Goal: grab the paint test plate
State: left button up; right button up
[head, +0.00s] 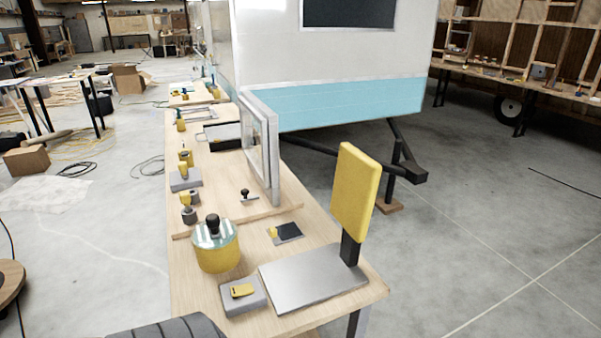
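A yellow rectangular panel (355,192) stands upright, slightly tilted, on a short black post. The post rises from a flat grey metal base (305,283) at the near right end of the wooden workbench. This panel looks like the paint test plate, but no label shows to confirm it. A smaller dark flat plate (290,231) with a yellow piece on its left end lies on the bench behind the base. Neither of my grippers is in view, and nothing touches the yellow panel.
The camper (350,102) stands behind. Concrete floor right of the bench is open.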

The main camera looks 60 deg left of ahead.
aim_at(287, 232)
jog(key=i, duration=2.9)
jog(key=u, duration=2.75)
